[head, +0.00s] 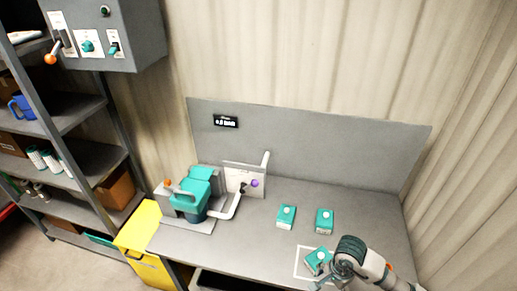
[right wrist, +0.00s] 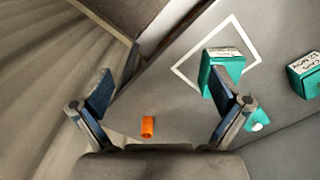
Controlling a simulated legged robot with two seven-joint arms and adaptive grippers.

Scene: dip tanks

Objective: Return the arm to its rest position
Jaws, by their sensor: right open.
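My right gripper (head: 322,276) is at the front right of the grey bench, close to a teal-and-white box (head: 317,258) that sits inside a white square outline (head: 297,262). In the right wrist view the two fingers of the gripper (right wrist: 166,100) are wide apart with nothing held between them. The same box (right wrist: 225,62) shows there beyond the right finger, which hides part of it. My left gripper is in neither view.
Two more teal-and-white boxes (head: 286,217) (head: 324,221) stand farther back. A teal machine (head: 195,190) occupies the bench's left. A small orange piece (right wrist: 147,127) shows between the fingers. A grey panel (head: 310,145) backs the bench; a yellow cabinet (head: 140,235) stands left.

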